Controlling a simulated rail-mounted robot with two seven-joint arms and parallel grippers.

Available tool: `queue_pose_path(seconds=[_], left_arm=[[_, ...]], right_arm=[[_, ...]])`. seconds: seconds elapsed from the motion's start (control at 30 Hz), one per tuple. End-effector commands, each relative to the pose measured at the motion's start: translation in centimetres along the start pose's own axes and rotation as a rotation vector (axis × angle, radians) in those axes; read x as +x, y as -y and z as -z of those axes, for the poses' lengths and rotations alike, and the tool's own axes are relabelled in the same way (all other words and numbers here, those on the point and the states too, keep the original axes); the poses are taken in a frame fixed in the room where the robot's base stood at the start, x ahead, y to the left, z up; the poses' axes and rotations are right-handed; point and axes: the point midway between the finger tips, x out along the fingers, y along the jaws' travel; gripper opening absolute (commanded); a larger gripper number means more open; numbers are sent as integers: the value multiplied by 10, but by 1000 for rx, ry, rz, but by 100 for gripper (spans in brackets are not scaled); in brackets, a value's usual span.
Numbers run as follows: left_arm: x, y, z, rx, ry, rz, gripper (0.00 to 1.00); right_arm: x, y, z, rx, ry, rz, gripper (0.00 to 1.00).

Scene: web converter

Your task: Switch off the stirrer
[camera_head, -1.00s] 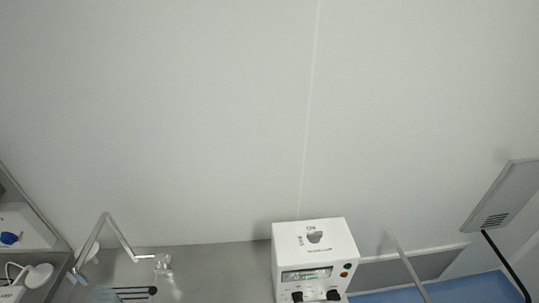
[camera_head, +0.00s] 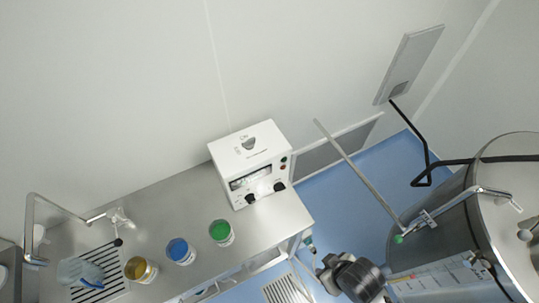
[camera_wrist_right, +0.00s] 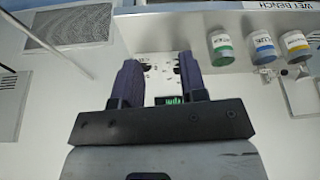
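A white box-shaped device (camera_head: 248,163) stands on the steel bench, with a display, two black knobs, a red button and a green button on its front. I take it for the stirrer, but its lettering is too small to read. My right gripper (camera_head: 335,269) is in front of the bench, below and to the right of the device, apart from it. In the right wrist view the dark fingers of the gripper (camera_wrist_right: 158,62) are spread and empty, and the device (camera_wrist_right: 159,80) with a green display shows between them. My left gripper is out of view.
On the bench (camera_head: 165,212) stand jars with green (camera_head: 221,232), blue (camera_head: 180,251) and yellow (camera_head: 140,269) contents, left of the device. A tap (camera_head: 60,204) is at the far left. A large steel vessel (camera_head: 465,235) stands at the right, with blue floor (camera_head: 350,210) between.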

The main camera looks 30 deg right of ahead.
Motion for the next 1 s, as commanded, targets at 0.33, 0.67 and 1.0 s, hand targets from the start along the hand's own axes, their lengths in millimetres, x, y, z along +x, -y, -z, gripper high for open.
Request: queue_pose_path(seconds=[0.33,0.67,1.0], left_arm=[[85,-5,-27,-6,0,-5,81],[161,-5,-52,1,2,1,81],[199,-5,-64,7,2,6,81]], right_arm=[[117,49,58,297,-407,478,39],[197,8,111,1007,-753,920,39],[254,-72,116,1553,-952,1025,39]])
